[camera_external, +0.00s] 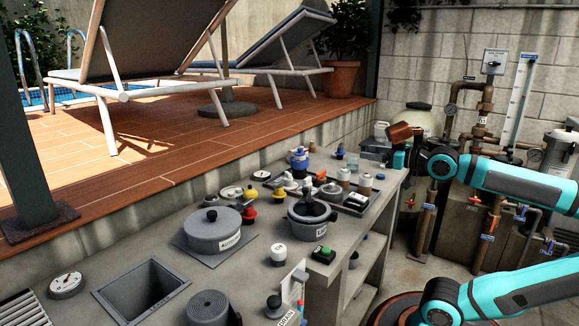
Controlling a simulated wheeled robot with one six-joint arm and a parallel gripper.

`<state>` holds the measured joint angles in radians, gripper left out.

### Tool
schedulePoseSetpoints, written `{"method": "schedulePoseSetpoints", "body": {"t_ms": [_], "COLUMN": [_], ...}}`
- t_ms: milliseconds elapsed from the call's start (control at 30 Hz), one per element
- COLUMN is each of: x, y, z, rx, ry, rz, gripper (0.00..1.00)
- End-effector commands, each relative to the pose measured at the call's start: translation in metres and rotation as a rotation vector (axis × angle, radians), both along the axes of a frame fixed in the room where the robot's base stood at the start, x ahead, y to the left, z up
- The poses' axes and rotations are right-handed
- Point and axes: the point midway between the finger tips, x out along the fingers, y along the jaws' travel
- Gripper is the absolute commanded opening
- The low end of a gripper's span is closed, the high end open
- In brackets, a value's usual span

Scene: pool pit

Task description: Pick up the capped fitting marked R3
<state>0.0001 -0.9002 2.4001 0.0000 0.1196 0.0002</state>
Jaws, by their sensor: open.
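No R3 mark is readable at this size, so I cannot tell which piece is the capped fitting R3. Small capped pieces stand on the grey counter (237,278). They include a tan one with a pale top (343,174), a similar one beside it (365,182), and a white-topped one with a small mark (279,253) near the front edge. My gripper (398,138), at the end of the teal and black arm, is open above the counter's far right end. It is apart from these pieces. Its fingertips are small and hard to make out.
A lidded grey pot (212,230) and a second dark pot (309,218) stand mid-counter. A square recess (142,289) opens at the front left. Pipes (484,108) and a tank fill the right wall.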

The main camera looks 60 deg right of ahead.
Motion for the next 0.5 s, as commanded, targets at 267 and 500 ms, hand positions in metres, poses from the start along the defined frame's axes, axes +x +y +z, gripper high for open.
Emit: {"method": "schedulePoseSetpoints", "body": {"t_ms": [267, 500], "x": [0.004, 0.041], "y": [0.004, 0.046], "z": [0.000, -0.001], "rx": [0.000, -0.012], "ry": [0.017, 0.208], "rz": [0.012, 0.130], "gripper": [0.63, 0.63]}}
